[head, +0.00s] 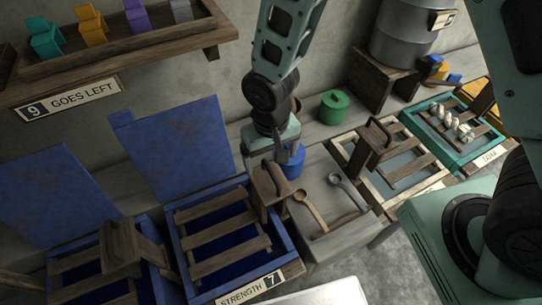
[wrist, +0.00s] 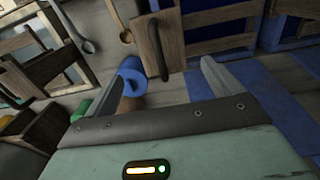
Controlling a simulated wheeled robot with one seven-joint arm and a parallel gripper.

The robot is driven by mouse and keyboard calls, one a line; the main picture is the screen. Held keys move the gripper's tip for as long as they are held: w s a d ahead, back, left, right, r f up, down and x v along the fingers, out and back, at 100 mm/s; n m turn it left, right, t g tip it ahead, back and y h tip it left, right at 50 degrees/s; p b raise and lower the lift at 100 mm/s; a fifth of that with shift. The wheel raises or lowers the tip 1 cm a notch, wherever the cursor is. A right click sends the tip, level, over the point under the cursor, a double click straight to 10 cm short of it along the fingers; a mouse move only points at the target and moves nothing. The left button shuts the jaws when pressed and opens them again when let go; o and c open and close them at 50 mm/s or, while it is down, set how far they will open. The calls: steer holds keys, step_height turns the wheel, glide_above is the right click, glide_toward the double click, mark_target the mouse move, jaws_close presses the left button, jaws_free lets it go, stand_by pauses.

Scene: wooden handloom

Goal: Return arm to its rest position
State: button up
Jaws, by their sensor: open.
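My gripper (head: 271,158) hangs from my arm over the bench, behind the blue-framed box labelled "STRENGTH 7". In the wrist view its two fingers (wrist: 165,68) are spread apart with nothing held between them. A blue round-topped item (head: 291,163) stands close beside the gripper in the head view. It also shows in the wrist view (wrist: 129,73), next to the left finger; I cannot tell whether they touch. A wooden block with a handle (head: 271,188) stands just in front of the gripper.
A blue box (head: 278,235) with slats has its lid raised. Wooden spoon (head: 310,210), grey spoon (head: 352,191), green pot (head: 333,107) and teal tray (head: 412,119) lie to the right.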

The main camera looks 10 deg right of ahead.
steer(key=shift+r, duration=0.15)
stand_by(0.4)
steer(key=shift+s+r+b, duration=0.1)
steer(key=shift+r+b, duration=0.05)
steer(key=shift+b, duration=0.2)
steer(key=s+d+r+n+b, duration=0.2)
steer(key=s+r+b, duration=0.2)
steer(key=s, duration=0.3)
steer(key=s+d+r+n+b, duration=0.2)
steer(key=s+r+n+b, duration=0.1)
steer(key=s+r+b, duration=0.1)
steer(key=s+b, duration=0.1)
steer(key=s, duration=0.1)
steer(key=shift+s+d+r+n+y+b, duration=0.25)
steer(key=shift+s+n+y+b, duration=0.05)
steer(key=shift+s, duration=0.1)
